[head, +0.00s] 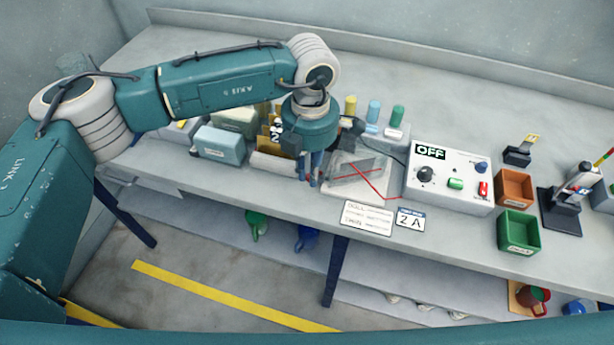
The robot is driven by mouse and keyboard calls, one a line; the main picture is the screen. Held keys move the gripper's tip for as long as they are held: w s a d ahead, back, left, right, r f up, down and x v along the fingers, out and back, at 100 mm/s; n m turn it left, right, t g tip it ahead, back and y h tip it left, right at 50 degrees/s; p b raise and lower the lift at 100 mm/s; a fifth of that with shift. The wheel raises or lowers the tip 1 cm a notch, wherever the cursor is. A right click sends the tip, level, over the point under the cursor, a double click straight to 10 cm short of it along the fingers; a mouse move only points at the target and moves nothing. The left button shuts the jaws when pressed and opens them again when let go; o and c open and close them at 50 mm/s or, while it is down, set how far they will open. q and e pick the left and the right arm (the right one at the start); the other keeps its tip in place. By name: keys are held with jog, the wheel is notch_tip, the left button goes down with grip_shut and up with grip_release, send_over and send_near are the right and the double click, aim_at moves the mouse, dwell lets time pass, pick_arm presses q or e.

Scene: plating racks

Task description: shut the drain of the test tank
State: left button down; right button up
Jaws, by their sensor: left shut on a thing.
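A clear, low tank (372,168) with red lines on it stands on the bench, left of the control box. My left gripper (312,178) comes down from above, just left of the tank and close to it. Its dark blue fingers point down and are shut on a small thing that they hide. I cannot make out the tank's drain or how it is set; the gripper covers the tank's left end. My right gripper is not in view.
The control box (447,180) reads OFF. Colored cylinders (373,112) stand behind the tank. Bins (222,143) crowd the left of the gripper. Orange (515,188) and green (518,232) trays and a dark stand (560,212) are at right. The back of the bench is clear.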

pick_arm(q)
jog(key=n+b, duration=0.2)
jog(key=d+n+b, duration=0.1)
jog(key=b, duration=0.1)
jog(key=shift+s+f+n, duration=0.15)
jog(key=shift+s+n, duration=0.2)
jog(key=shift+n, duration=0.05)
jog(key=shift+s+d+n+b, duration=0.1)
jog(key=shift+d+n+b, duration=0.2)
jog(key=shift+n+b, duration=0.45)
jog(key=shift+r, duration=0.2)
jog(key=c, duration=1.7)
grip_release()
jog(key=shift+c, duration=0.2)
notch_tip(320, 180, up, 12)
jog(key=shift+s, duration=0.1)
